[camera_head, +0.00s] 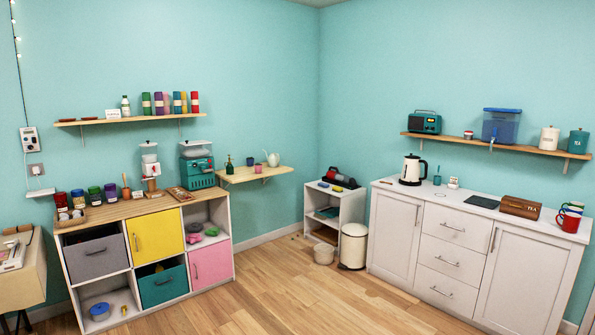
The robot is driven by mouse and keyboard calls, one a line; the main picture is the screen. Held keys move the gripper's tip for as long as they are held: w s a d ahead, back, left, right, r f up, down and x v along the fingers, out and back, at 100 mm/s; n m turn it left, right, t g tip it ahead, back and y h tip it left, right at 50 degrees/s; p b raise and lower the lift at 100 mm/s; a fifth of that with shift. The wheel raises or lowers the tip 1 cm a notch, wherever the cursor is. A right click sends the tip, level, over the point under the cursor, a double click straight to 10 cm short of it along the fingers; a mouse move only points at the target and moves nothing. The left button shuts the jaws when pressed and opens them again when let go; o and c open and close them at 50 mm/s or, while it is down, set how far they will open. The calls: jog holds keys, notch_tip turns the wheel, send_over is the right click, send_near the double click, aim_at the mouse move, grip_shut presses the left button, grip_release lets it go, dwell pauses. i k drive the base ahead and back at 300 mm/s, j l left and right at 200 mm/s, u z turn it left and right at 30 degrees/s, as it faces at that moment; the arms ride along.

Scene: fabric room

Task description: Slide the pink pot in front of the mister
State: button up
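A dark green bottle (229,164), which looks like the mister, stands at the left of a small wooden wall shelf (243,179). My gripper is not in view.
A white watering can (272,159) stands right of the pot. A teal machine (197,172) stands on the cube cabinet left of the shelf. A low white shelf unit (345,204) and a cream bin (353,247) are to the right. The wooden floor (285,290) is clear.

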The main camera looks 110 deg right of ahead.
aim_at(258, 169)
jog(key=z, duration=3.6)
jog(key=i+z, duration=0.15)
jog(key=i, duration=0.55)
jog(key=i+l+z, duration=0.1)
jog(key=i, duration=3.8)
jog(key=i+u, duration=0.25)
jog(key=i, duration=0.3)
jog(key=i+l+u, duration=0.2)
jog(key=i, duration=0.3)
jog(key=i+l+u, duration=0.25)
jog(key=i, duration=0.25)
jog(key=i+l+u, duration=0.2)
jog(key=i+l, duration=0.15)
jog(key=i, duration=0.15)
